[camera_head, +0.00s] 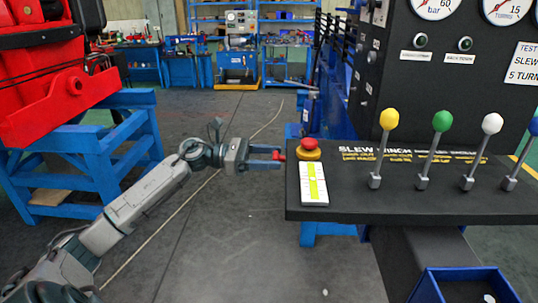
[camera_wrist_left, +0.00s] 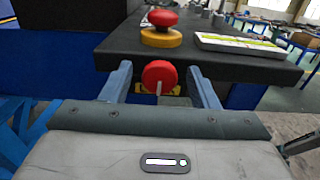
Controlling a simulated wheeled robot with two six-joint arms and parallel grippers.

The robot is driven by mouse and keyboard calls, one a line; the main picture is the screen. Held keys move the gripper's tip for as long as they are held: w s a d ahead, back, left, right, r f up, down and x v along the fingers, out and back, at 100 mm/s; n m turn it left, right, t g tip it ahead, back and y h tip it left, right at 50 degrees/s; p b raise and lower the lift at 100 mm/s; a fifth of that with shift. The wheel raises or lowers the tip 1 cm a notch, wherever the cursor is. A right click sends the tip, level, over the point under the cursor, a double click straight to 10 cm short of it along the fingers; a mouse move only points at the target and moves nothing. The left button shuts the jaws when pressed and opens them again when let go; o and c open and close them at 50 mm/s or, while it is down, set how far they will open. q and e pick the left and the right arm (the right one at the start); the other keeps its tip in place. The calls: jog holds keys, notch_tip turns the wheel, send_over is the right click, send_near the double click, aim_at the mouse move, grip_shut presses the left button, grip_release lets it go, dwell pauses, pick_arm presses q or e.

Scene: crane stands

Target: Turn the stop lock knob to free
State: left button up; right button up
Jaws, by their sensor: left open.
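The red knob (camera_wrist_left: 158,73), which I take to be the stop lock knob, is on the side of the black console (camera_wrist_left: 112,48). A pale pointer line on it runs roughly straight down in the left wrist view. In the head view the knob (camera_head: 278,156) shows as a small red piece at the console's left edge. My left gripper (camera_head: 281,157) is open, with its blue fingers to either side of the knob. In the wrist view gaps show between knob and fingers (camera_wrist_left: 160,70). The yellow label behind the knob is mostly hidden. My right gripper is not in view.
A red mushroom button (camera_head: 309,144) on a yellow base sits on the console top just above the knob. A white card (camera_head: 313,184) lies beside it. Several coloured levers, such as the yellow one (camera_head: 389,119), stand further right. Open floor lies left of the console.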

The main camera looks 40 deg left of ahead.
pick_arm(q)
jog(key=c, duration=0.9)
jog(key=shift+c, duration=0.2)
